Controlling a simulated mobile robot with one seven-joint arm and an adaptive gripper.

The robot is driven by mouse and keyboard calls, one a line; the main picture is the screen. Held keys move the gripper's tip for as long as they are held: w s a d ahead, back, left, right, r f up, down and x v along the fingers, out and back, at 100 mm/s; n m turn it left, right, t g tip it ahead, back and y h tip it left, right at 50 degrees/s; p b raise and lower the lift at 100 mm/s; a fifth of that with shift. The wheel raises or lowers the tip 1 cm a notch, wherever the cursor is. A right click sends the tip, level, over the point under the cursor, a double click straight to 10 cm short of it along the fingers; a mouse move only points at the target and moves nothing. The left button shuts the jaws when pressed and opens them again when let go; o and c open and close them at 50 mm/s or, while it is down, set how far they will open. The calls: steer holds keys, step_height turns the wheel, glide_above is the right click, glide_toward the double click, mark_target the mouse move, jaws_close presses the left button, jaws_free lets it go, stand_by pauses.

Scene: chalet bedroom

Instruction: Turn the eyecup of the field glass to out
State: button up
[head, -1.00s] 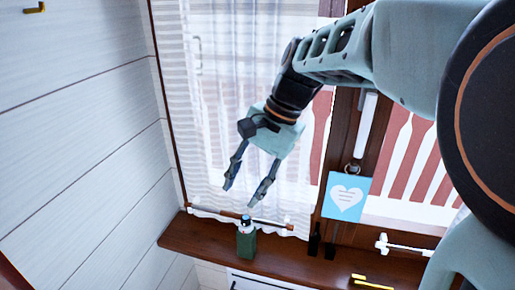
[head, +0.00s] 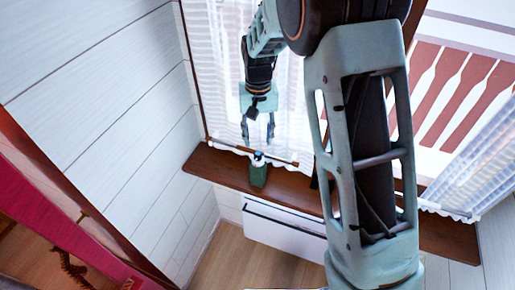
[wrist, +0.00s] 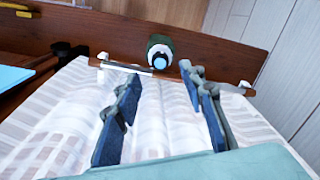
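The field glass (head: 258,170) is a small dark green body standing upright on the brown window sill. Its top end, with a dark ring and a light blue lens, is taken to be the eyecup (head: 259,155). The wrist view shows the field glass (wrist: 157,59) end-on, with the pale blue lens (wrist: 161,50) facing the camera. The eyecup's turn position is too small to tell.
The wooden sill (head: 225,168) runs along the window. A white lace curtain (head: 225,75) with a rod at its lower edge hangs close behind my gripper. A white radiator (head: 285,228) is below the sill, and a plank wall (head: 120,90) is at the left.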

mark_target(258, 153)
step_height(258, 153, down, 6)
steer(key=shift+f+p, duration=0.25)
steer(key=shift+p, duration=0.05)
jaws_close()
